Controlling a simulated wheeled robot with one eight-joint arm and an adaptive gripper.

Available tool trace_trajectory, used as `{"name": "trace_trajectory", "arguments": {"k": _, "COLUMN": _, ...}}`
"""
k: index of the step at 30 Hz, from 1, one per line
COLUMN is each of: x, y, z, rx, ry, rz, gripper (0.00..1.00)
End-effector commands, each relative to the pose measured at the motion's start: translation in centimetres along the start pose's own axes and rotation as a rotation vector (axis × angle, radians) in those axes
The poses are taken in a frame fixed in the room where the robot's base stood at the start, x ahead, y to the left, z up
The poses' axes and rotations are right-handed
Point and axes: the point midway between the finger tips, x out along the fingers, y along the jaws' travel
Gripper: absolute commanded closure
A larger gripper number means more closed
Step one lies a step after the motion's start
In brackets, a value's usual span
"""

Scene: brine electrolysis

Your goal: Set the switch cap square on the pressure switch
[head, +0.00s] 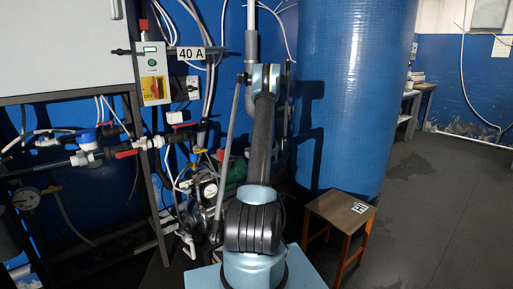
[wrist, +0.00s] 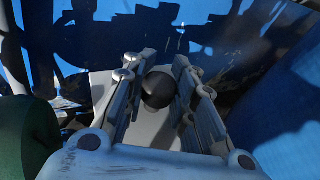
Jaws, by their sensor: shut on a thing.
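In the wrist view my gripper (wrist: 158,74) has its two fingers on either side of a dark, rounded piece, which looks like the switch cap (wrist: 158,92). The fingers are shut on it, and a pale grey surface shows around and below it. I cannot tell whether the cap touches that surface. In the head view my own arm hides the gripper and the cap. I cannot pick out the pressure switch with certainty in either view.
A green pump motor (head: 237,172) stands among pipes behind my arm; a dark green rounded body (wrist: 25,138) is close at left in the wrist view. A blue tank (head: 355,100) stands to the right, with a wooden stool (head: 332,208) before it. Floor at right is clear.

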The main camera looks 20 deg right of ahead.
Motion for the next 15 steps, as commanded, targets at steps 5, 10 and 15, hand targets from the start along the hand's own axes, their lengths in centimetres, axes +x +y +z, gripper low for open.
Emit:
{"name": "trace_trajectory", "arguments": {"k": 5, "x": 0.1, "y": 0.1, "z": -0.1, "rx": -0.007, "ry": 0.003, "rz": -0.034, "gripper": 1.00}}
{"name": "trace_trajectory", "arguments": {"k": 10, "x": 0.4, "y": 0.3, "z": -0.6, "rx": -0.011, "ry": 0.002, "rz": -0.063, "gripper": 1.00}}
{"name": "trace_trajectory", "arguments": {"k": 15, "x": 0.9, "y": 0.7, "z": -1.8, "rx": -0.012, "ry": 0.002, "rz": -0.059, "gripper": 1.00}}
